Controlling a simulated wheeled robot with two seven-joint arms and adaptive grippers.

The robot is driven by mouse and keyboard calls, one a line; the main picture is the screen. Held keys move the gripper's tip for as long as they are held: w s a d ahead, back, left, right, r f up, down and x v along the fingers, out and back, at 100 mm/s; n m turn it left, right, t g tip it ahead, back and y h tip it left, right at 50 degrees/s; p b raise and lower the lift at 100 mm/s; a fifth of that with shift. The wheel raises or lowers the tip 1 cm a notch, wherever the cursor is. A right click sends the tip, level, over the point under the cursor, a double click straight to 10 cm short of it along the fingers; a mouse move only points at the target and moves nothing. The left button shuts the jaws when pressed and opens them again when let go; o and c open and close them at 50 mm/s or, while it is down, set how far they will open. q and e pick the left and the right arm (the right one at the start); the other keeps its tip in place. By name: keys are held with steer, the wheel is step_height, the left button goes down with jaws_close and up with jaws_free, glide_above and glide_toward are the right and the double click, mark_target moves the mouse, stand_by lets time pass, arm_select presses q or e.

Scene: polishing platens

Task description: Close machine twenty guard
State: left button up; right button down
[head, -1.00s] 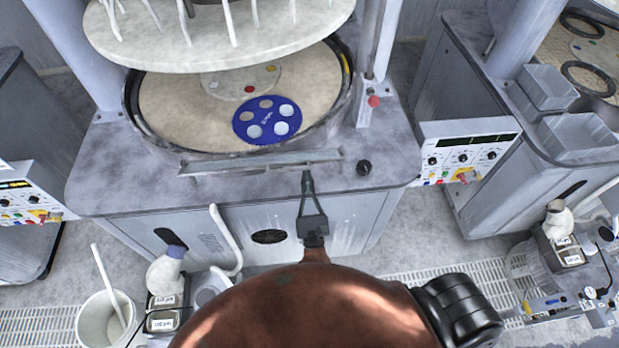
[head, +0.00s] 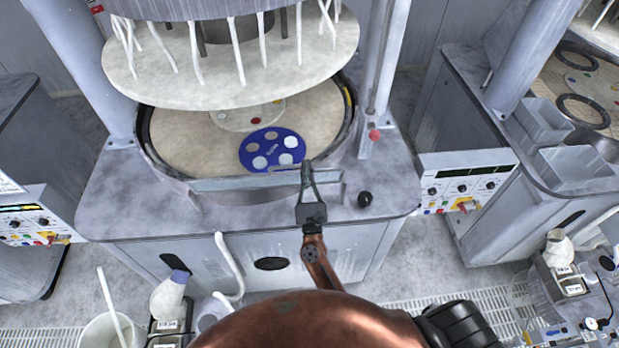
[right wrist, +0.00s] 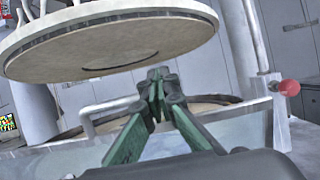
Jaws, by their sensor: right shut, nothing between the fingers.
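The machine in the middle of the head view has a pale see-through guard panel (head: 230,191) along the front rim of its round platen (head: 185,145). The panel stands low in front of the platen, which is open to view above it. In the right wrist view the guard (right wrist: 60,158) shows a bar handle (right wrist: 103,108) along its top. My right gripper (head: 307,164) is shut and empty at the guard's top edge, right of its middle; its green fingers (right wrist: 158,75) reach past that edge. Contact is hard to tell. My left gripper is out of view.
A large upper plate (head: 220,85) with white hoses hangs over the platen. A blue carrier disc (head: 271,149) lies on the platen. A black knob (head: 365,199), a red knob (head: 375,135) and a control panel (head: 465,185) are to the right.

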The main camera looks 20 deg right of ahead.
steer(key=shift+f+x, duration=0.2)
steer(key=shift+x, duration=0.8)
